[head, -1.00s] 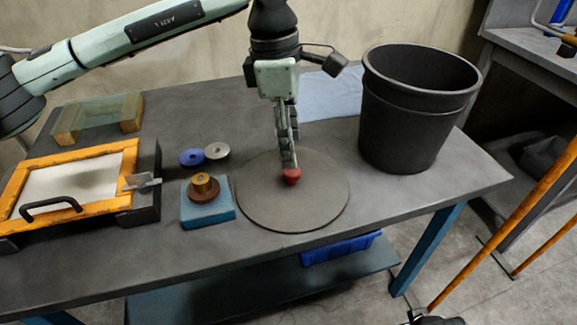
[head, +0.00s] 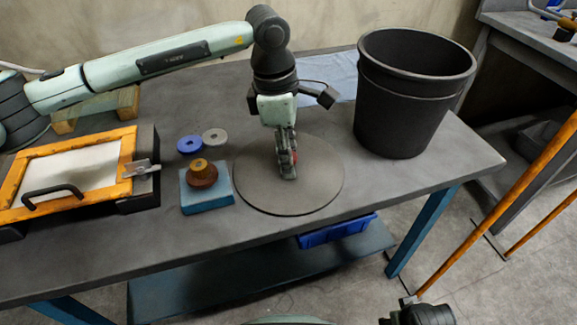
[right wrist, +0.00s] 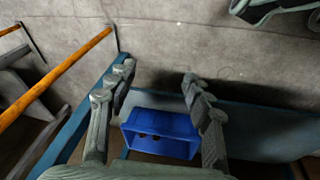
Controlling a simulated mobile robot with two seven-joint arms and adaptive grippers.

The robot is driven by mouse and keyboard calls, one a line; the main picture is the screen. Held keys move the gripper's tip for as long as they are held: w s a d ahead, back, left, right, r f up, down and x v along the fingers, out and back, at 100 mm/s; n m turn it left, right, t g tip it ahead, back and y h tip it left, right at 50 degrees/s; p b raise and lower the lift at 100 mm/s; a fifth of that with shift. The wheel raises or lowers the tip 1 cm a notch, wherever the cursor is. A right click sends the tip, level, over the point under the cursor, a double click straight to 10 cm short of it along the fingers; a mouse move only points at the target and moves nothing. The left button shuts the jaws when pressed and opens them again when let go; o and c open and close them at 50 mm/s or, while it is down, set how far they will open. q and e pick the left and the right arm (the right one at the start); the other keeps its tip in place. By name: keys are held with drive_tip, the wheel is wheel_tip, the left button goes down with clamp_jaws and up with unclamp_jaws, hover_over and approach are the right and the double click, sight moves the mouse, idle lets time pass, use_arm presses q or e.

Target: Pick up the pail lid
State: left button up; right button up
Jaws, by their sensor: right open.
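The pail lid (head: 255,185) is a flat, round grey disc lying on the table, with a small red knob mostly hidden by my left gripper. My left gripper (head: 289,172) points down over the middle of the lid, its fingers at the red knob (head: 295,150). Only a sliver of red shows beside the fingers, so I cannot tell whether they are closed on it. The black pail (head: 402,110) stands upright and open behind the lid to the right. My right gripper (right wrist: 157,74) is open and empty in the right wrist view, above a blue bin (right wrist: 160,135).
An orange-framed panel (head: 125,145) with a black handle lies at the left. A blue block (head: 207,198) with a brown knob piece stands left of the lid, near blue (head: 190,144) and grey (head: 214,137) discs. An orange pole (head: 500,200) leans at the right.

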use_arm(q)
clamp_jaws()
